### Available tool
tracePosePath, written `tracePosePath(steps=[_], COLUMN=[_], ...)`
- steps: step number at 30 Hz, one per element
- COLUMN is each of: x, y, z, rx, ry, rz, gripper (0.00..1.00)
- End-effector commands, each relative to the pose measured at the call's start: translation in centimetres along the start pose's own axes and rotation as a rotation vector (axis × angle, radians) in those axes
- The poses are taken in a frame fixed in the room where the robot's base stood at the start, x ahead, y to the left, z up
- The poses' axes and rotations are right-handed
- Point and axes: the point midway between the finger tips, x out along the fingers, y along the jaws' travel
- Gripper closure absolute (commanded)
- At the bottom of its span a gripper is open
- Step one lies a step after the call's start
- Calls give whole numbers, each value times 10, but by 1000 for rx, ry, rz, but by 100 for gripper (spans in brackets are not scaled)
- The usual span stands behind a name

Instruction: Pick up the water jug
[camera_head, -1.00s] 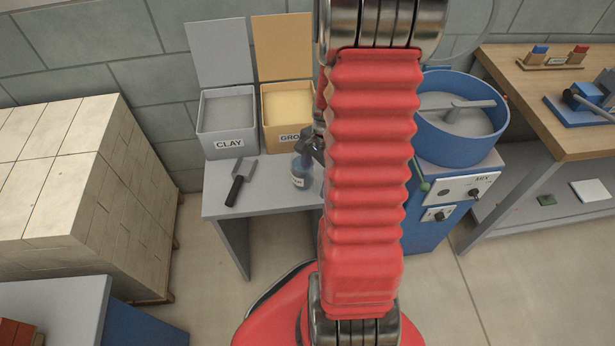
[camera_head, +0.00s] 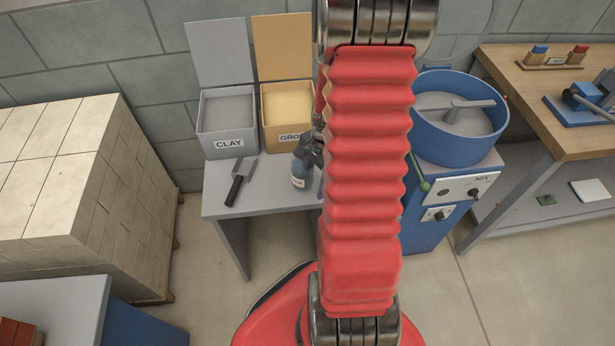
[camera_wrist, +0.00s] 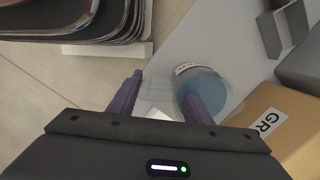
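The water jug (camera_head: 300,172) stands upright on the grey bench, with blue contents and a label on its front. In the wrist view the jug (camera_wrist: 211,97) is seen from above as a clear round vessel with blue inside. A pale, clear shape, perhaps its handle, shows between my fingers. My gripper (camera_wrist: 161,78) is open, with two purple fingers; the right finger overlaps the jug's near side and the left is apart from it. I cannot tell whether they touch. In the head view my gripper (camera_head: 318,154) is beside the jug's top, mostly hidden by my red arm.
The bench (camera_head: 265,190) also holds a trowel (camera_head: 240,181), a clay bin (camera_head: 228,122) and a yellow grog bin (camera_head: 287,108) behind the jug. A blue mixer (camera_head: 457,118) stands right of the bench. Stacked blocks (camera_head: 60,180) stand at left.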

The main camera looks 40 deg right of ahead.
Motion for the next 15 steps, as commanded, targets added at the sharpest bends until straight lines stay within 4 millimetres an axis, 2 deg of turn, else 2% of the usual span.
tracePosePath(steps=[2, 15], x=[0, 0], y=[0, 1], z=[0, 0], rx=[0, 0], ry=[0, -1], rz=[1, 2], gripper=[62, 93])
